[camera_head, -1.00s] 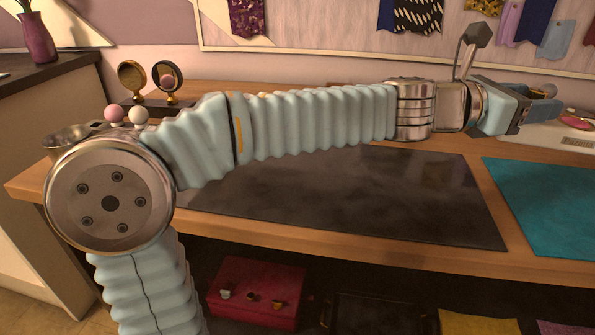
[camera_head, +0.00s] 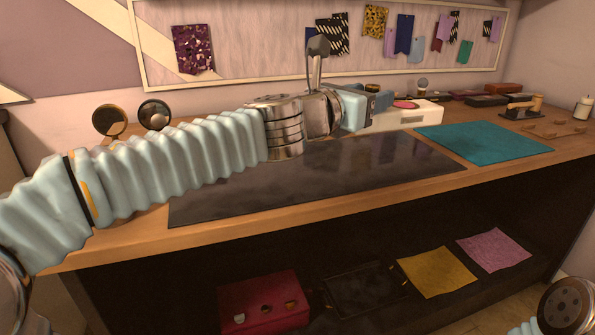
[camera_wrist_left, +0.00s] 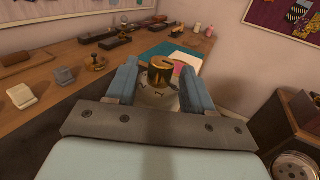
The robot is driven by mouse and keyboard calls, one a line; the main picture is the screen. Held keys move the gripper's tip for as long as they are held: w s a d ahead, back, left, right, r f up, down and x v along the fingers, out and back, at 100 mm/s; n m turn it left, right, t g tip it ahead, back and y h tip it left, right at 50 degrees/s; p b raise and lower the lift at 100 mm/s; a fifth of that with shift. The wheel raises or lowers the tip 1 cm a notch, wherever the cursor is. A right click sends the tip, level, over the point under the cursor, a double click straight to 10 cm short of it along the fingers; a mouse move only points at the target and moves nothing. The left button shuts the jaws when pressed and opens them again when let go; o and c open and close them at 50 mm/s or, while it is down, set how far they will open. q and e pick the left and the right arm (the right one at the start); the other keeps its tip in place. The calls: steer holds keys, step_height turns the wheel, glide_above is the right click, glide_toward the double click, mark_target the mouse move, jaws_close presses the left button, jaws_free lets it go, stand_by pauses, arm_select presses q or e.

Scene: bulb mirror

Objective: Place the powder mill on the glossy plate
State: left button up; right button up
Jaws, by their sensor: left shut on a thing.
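In the left wrist view my left gripper (camera_wrist_left: 158,82) is shut on the powder mill (camera_wrist_left: 161,74), which has a gold top and a paler body between the blue fingers. In the head view the mill is mostly hidden by the gripper. The dark plate lies flat on the bench, with a faint sheen and nothing on it; my left arm crosses above its back edge. My right gripper is out of view.
A teal mat (camera_head: 484,140) lies right of the plate. A white box with a pink dish (camera_head: 408,106) stands behind, close to my left gripper. Two round mirrors (camera_head: 110,119) stand at the back left. Dark cases (camera_head: 490,100) and a wooden tool (camera_head: 522,108) are at the right.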

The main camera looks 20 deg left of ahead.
arm_select(q)
steer(key=w+a+f+b, duration=0.1)
steer(key=a+f+b, duration=0.1)
steer(key=a+f, duration=0.2)
steer(key=w+a+f+b, duration=0.1)
steer(key=a+f+b, duration=0.2)
steer(key=a+f, duration=0.1)
steer(key=w+a+f+b, duration=0.2)
steer(key=a+f, duration=0.3)
steer(key=shift+a+f, duration=0.1)
steer(key=shift+a, duration=0.05)
steer(key=shift+b, duration=0.3)
steer(key=o, duration=1.2)
steer(key=shift+c, duration=0.2)
